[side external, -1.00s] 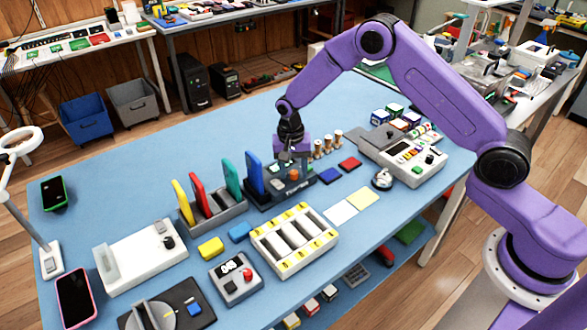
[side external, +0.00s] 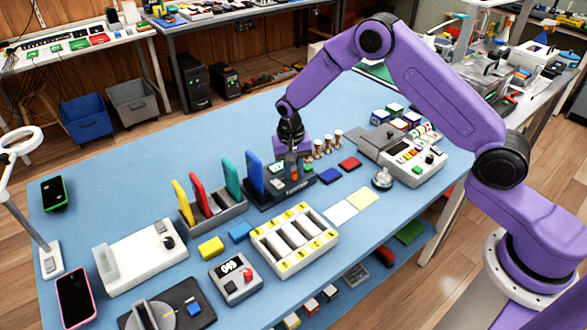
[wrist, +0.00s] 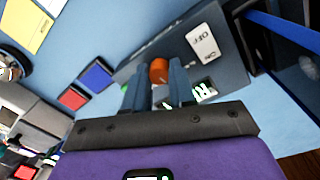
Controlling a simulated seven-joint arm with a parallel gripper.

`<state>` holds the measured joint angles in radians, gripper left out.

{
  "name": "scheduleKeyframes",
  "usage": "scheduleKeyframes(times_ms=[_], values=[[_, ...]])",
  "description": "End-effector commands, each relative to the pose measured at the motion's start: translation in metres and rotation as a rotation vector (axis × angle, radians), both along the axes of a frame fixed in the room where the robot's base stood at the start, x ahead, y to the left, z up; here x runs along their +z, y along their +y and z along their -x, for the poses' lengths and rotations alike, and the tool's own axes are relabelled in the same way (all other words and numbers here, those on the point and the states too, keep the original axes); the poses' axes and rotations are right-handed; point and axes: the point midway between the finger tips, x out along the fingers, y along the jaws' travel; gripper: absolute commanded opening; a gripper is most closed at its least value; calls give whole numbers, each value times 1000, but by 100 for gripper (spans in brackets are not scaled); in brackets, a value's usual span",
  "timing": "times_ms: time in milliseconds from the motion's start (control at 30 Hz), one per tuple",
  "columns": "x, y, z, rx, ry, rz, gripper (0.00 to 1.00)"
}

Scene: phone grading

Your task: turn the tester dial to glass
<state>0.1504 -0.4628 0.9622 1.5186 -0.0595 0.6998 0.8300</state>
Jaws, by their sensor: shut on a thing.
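The tester (side external: 268,196) is a dark box at the back middle of the blue table, just right of a blue upright panel. It also shows in the wrist view (wrist: 215,70), with a white ON/OFF label and a lit display that is partly hidden. Its orange dial (wrist: 159,70) sits between the two fingertips of my gripper (wrist: 154,86). In the side view, my gripper (side external: 294,172) points down onto the tester and is shut on the dial, hiding most of it. I cannot read which setting the dial points to.
A rack with several upright coloured panels (side external: 201,188) stands left of the tester. A white tray with slots (side external: 294,240) is in front. Blue (side external: 330,176) and red (side external: 350,163) pads lie to the right, with small cylinders (side external: 328,142) behind. A grey machine (side external: 415,170) stands farther right.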

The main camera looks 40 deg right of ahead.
Motion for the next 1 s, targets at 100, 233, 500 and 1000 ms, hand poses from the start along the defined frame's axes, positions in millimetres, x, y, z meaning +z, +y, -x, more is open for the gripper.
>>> scheduleKeyframes(times_ms=[100, 233, 500, 1000], values=[[1, 0, 0, 93, 0, 1, 0], [1, 0, 0, 207, 0, 0, 0], [1, 0, 1, 426, 0, 0, 0], [1, 0, 1, 634, 1, 1, 0]])
